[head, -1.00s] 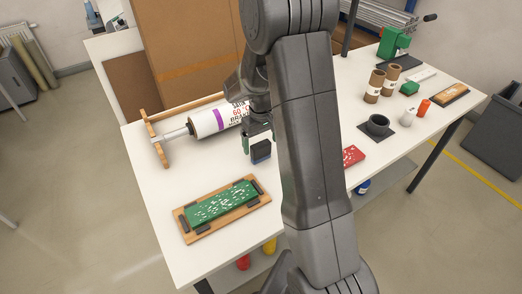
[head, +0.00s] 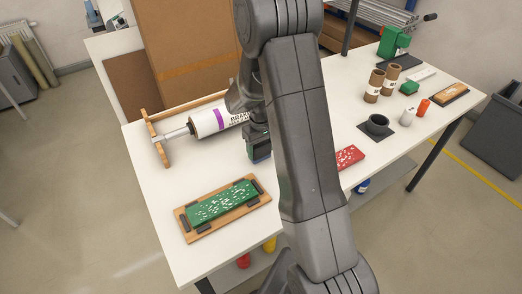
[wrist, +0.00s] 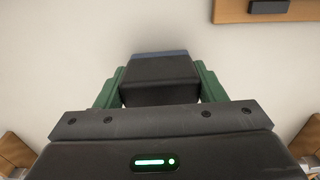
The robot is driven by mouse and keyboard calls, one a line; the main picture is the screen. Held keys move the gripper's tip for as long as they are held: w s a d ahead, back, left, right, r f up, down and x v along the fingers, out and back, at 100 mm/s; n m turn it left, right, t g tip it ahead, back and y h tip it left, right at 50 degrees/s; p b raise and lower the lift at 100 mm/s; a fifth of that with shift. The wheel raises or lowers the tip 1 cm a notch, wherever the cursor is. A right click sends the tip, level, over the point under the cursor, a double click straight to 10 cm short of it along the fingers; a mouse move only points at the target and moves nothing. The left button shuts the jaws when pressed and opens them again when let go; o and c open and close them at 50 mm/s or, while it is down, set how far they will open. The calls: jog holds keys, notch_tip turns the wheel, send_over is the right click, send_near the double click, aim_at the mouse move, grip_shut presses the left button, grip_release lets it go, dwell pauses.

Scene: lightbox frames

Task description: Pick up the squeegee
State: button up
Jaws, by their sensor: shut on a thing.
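The squeegee (head: 260,153) is a small dark block with a blue edge. It also shows in the wrist view (wrist: 160,80), with its blue strip along the far side. My gripper (wrist: 158,92) has green fingers, one on each side of the dark block, and is shut on it. I cannot tell whether the squeegee touches the table.
A green patterned board on a wooden base (head: 181,213) lies front left.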

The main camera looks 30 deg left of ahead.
aim_at(261, 144)
jog(key=shift+r, duration=0.1)
notch_tip(261, 144, up, 10)
jog(key=shift+f+b, duration=0.1)
jog(key=shift+b, duration=0.65)
jog(key=o, duration=0.4)
jog(key=shift+c, duration=1.4)
